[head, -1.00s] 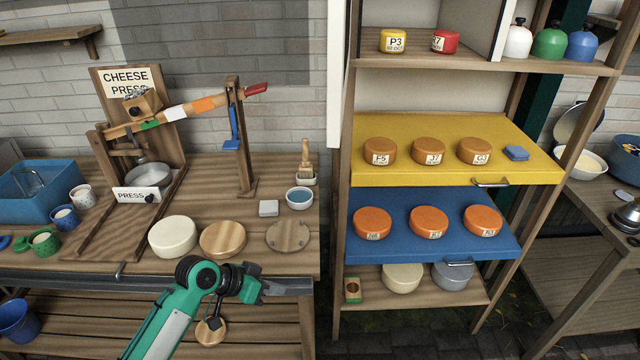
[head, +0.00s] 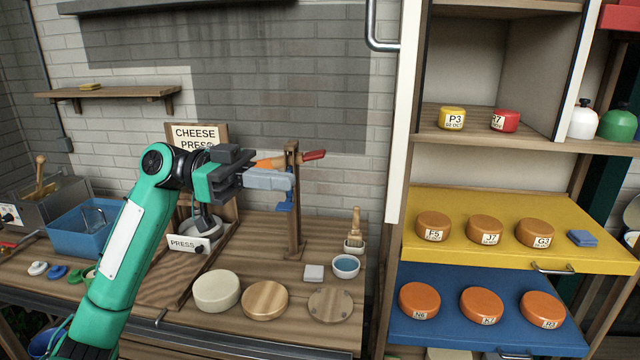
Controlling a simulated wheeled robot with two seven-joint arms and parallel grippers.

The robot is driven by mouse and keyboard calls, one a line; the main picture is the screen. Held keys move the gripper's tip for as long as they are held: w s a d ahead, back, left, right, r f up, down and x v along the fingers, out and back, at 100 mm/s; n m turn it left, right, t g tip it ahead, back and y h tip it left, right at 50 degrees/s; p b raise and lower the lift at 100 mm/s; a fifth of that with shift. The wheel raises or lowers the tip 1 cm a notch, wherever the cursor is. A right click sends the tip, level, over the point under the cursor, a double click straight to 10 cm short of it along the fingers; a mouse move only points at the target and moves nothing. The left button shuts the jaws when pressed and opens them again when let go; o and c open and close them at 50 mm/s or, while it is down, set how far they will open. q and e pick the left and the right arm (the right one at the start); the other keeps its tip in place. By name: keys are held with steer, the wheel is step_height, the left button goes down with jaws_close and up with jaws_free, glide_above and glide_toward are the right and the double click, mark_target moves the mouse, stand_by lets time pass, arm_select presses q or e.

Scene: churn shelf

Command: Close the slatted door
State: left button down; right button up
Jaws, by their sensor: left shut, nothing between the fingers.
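A white door panel (head: 405,130), apparently the slatted door, stands open and nearly edge-on at the left side of the shelf unit. Its slats cannot be made out from here. A metal bar handle (head: 373,32) sticks out from its left face near the top edge of the head view. The upper cupboard opening (head: 475,70) beside it is uncovered. My left gripper (head: 284,180) is shut and empty, raised in front of the cheese press, left of the door and lower than the handle. It touches neither. My right gripper is not in view.
The press lever (head: 314,155) and its wooden post (head: 293,215) are close to my left gripper in the picture. Cheeses stand on the yellow shelf (head: 590,258) and blue shelf (head: 455,336). A yellow pot (head: 452,118) and a red pot (head: 505,121) stand inside the cupboard.

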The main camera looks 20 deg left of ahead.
arm_select(q)
steer(key=w+d+p, duration=0.2)
steer(key=d+p, duration=0.4)
steer(key=d, duration=0.7)
steer(key=shift+d+p, duration=0.1)
steer(key=shift+p, duration=0.2)
